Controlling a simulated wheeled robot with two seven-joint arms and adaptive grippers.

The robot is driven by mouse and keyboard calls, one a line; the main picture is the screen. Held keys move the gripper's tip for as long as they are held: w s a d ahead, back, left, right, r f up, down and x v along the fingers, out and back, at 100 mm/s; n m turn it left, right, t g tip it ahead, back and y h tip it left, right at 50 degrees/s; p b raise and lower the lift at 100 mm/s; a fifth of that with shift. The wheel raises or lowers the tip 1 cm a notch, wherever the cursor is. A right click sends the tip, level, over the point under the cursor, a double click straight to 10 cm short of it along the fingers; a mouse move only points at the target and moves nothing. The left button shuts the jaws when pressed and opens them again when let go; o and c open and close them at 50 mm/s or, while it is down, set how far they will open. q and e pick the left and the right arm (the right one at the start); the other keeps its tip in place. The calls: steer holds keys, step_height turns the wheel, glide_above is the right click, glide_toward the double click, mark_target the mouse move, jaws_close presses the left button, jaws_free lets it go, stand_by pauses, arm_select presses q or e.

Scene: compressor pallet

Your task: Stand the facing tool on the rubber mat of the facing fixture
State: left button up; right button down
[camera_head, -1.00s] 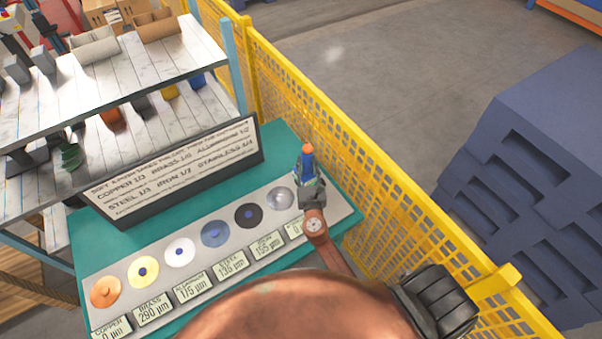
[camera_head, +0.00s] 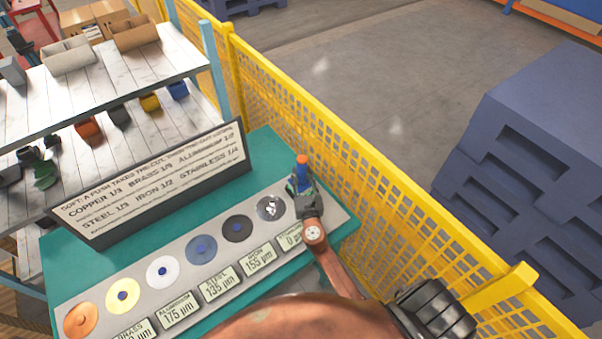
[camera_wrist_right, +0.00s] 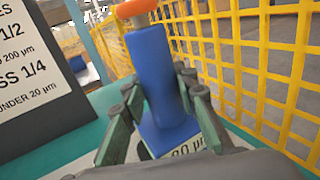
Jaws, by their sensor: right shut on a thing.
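The facing tool is a blue block with an orange top (camera_head: 303,172). It also shows large and slightly tilted in the right wrist view (camera_wrist_right: 158,85). My right gripper (camera_head: 305,193) is shut on it, with green-grey fingers on both sides. It is beside the right end of the fixture's grey plate (camera_head: 185,242), just right of the shiny stainless disc (camera_head: 271,208). I cannot tell whether the tool's foot touches anything. The wrist view shows a display under its lower end. I cannot pick out the rubber mat. My left gripper is not in view.
Several coloured discs with readout labels (camera_head: 220,284) line the plate on a teal table (camera_head: 268,150). A sign (camera_head: 150,185) stands behind them. A yellow mesh fence (camera_head: 370,200) runs close on the right. Shelves (camera_head: 100,90) stand at left; blue pallets (camera_head: 530,170) lie beyond the fence.

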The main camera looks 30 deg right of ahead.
stand_by(0.4)
steer(key=c, duration=2)
jaws_free()
steer(key=shift+f, duration=0.3)
steer(key=o, duration=0.5)
steer(key=shift+r, duration=0.25)
steer(key=v, duration=1.2)
steer(key=shift+a+f+b, duration=0.1)
steer(key=shift+f+b, duration=0.05)
steer(key=shift+b, duration=0.2)
